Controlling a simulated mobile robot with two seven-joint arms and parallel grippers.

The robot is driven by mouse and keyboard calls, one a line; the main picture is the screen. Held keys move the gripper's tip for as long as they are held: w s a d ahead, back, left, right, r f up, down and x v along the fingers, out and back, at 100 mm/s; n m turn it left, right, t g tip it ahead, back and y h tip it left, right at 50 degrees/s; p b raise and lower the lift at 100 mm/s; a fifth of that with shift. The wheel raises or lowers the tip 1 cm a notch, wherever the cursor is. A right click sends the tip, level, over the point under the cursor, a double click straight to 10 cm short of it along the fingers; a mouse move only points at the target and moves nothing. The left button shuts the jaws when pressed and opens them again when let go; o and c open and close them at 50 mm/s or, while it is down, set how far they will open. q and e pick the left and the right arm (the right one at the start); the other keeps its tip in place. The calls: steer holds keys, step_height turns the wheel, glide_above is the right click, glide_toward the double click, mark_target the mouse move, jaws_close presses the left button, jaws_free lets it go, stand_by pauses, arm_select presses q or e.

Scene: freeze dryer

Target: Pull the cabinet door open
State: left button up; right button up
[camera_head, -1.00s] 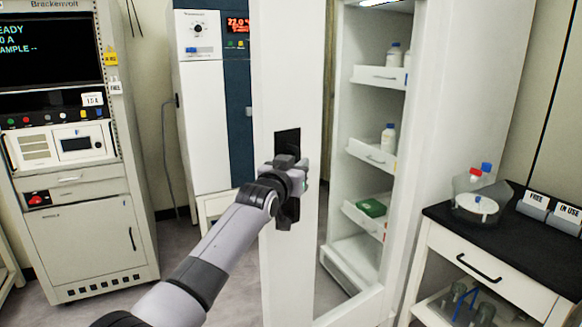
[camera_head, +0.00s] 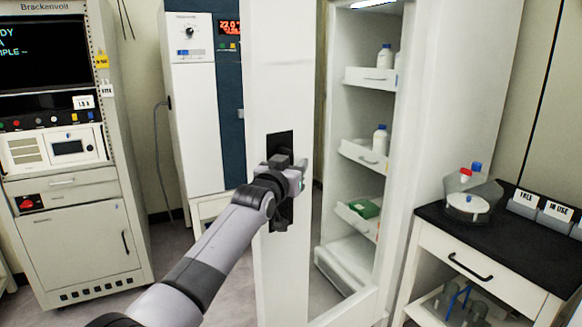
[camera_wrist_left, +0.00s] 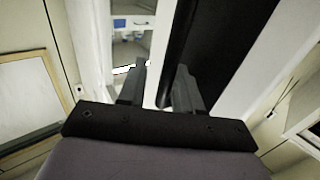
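The tall white cabinet's door (camera_head: 282,80) stands open, its edge toward the left of the shelves. A black handle plate (camera_head: 280,139) is set in the door. My left gripper (camera_head: 292,183) is at this handle and covers much of it. In the left wrist view, the two fingers (camera_wrist_left: 159,88) are apart, with a white strip and a black surface at and beyond the tips. Whether they clamp the handle does not show. My right gripper is not in view.
The cabinet's white pull-out shelves (camera_head: 370,77) hold bottles and a green box (camera_head: 365,208). A black-topped bench (camera_head: 440,212) stands to the right. A Brackenvolt rack (camera_head: 85,240) and a white-and-blue unit (camera_head: 197,120) stand left. Grey floor lies between them.

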arm_select(q)
steer(key=shift+a+f, duration=0.2)
steer(key=shift+s, duration=0.15)
steer(key=v, duration=0.6)
steer(key=shift+s, duration=0.35)
steer(key=shift+r, duration=0.1)
stand_by(0.5)
